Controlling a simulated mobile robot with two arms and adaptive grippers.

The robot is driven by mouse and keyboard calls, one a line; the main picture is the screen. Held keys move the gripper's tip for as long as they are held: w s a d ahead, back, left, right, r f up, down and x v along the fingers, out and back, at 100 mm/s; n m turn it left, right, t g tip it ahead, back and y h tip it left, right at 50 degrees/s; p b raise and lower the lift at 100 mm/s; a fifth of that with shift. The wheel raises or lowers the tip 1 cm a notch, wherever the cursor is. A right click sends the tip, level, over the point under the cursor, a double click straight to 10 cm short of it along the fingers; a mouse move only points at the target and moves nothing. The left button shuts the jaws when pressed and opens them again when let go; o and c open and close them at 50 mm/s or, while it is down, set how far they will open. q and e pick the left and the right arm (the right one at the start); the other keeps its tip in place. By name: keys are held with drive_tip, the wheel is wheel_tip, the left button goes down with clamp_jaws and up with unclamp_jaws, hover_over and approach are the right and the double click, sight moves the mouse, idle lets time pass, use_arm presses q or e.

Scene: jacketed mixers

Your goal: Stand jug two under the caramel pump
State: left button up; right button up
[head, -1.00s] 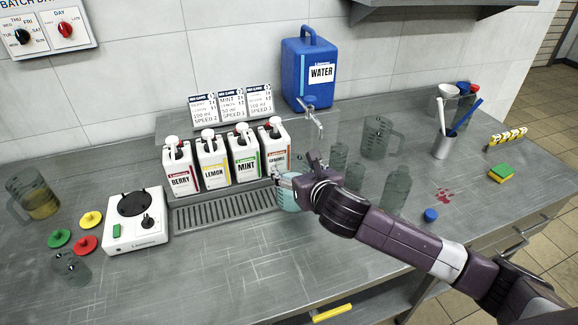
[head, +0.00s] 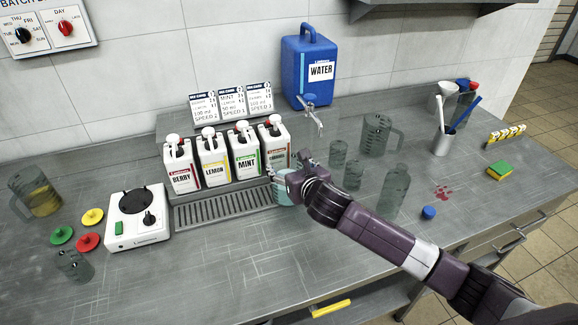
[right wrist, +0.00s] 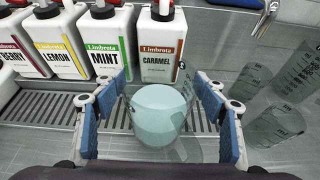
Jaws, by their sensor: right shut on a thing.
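My right gripper (head: 277,182) is shut on a clear jug with pale teal contents (head: 287,193). The jug is upright at the right end of the drip tray, in front of the caramel bottle (head: 277,143). In the right wrist view the gripper's blue pads (right wrist: 158,120) stand on both sides of the jug (right wrist: 160,113). The caramel bottle (right wrist: 158,50) with its pump is just behind it. Whether the jug's base touches the tray, and any number on it, I cannot tell. My left gripper is not in view.
Berry (head: 180,165), lemon (head: 213,160) and mint (head: 245,153) bottles stand left of caramel behind the drip tray (head: 215,209). Clear vessels (head: 353,176) and another jug (head: 377,137) stand to the right. A white mixer base (head: 137,219) is at the left. The front counter is clear.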

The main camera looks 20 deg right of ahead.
drive_tip(key=o, duration=1.6)
drive_tip(key=v, duration=1.2)
drive_tip(key=shift+s+b, duration=0.1)
drive_tip(key=shift+b, duration=0.25)
